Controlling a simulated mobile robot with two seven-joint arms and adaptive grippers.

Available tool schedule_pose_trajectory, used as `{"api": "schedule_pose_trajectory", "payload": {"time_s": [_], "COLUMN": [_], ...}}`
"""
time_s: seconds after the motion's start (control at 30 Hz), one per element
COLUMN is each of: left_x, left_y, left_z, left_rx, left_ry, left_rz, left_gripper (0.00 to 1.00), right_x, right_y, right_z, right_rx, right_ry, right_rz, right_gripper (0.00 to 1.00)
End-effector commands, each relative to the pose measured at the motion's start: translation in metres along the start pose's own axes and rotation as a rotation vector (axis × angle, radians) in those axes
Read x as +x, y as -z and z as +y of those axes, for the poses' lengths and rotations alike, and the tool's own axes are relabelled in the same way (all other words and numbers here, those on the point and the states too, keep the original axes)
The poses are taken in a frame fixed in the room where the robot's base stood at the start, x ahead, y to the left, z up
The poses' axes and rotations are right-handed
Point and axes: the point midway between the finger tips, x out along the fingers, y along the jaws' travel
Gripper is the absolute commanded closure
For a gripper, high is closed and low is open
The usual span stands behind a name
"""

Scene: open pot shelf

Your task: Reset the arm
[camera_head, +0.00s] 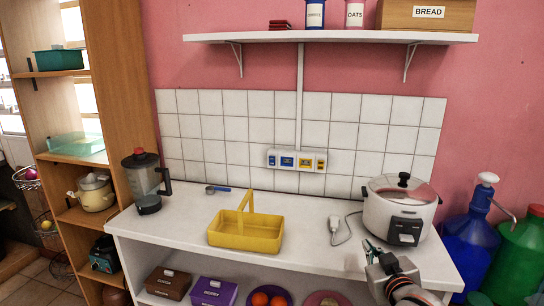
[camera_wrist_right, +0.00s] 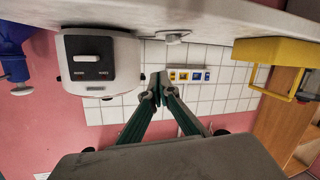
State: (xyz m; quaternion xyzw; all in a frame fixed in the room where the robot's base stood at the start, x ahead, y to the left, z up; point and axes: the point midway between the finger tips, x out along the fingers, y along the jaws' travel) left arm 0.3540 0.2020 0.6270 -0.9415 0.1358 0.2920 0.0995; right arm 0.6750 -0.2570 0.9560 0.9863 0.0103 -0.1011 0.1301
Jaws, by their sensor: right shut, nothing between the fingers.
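My right gripper (camera_head: 372,250) is at the front right of the white counter (camera_head: 315,241), in front of the rice cooker. It is shut with nothing between its fingers. In the right wrist view, which is turned upside down, the dark green fingers of the right gripper (camera_wrist_right: 158,82) meet at their tips. My left gripper is in neither view.
A white rice cooker (camera_head: 399,211) stands close behind the gripper. A grey-white plug (camera_head: 334,224) lies left of it. A yellow caddy (camera_head: 245,233) and a blender (camera_head: 146,181) stand farther left. Blue (camera_head: 473,240) and green (camera_head: 517,258) containers are at the right.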

Motion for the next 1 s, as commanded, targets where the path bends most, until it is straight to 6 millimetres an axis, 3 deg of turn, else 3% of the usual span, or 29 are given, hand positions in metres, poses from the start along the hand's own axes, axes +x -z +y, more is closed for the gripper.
{"api": "schedule_pose_trajectory", "payload": {"time_s": [0.03,0.2,0.37,0.5,0.6,0.73,0.83,1.0], "left_x": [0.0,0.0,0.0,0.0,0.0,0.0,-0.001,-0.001], "left_y": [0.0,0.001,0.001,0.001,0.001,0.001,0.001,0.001], "left_z": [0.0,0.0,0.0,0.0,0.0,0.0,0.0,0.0], "left_rx": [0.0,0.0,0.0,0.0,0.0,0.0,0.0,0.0], "left_ry": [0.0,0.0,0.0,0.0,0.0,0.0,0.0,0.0], "left_rz": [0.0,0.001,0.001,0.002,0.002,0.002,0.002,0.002], "left_gripper": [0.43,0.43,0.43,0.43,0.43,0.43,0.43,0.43], "right_x": [-0.008,-0.048,-0.104,-0.163,-0.2,-0.234,-0.246,-0.249], "right_y": [-0.038,-0.142,-0.23,-0.294,-0.326,-0.35,-0.358,-0.359], "right_z": [-0.014,-0.055,-0.092,-0.121,-0.135,-0.147,-0.151,-0.152], "right_rx": [-0.006,-0.014,-0.011,0.002,0.011,0.022,0.027,0.029], "right_ry": [0.023,0.098,0.171,0.233,0.267,0.296,0.305,0.308], "right_rz": [-0.037,-0.126,-0.208,-0.275,-0.312,-0.342,-0.352,-0.354], "right_gripper": [1.0,1.0,1.0,1.0,1.0,1.0,1.0,1.0]}}
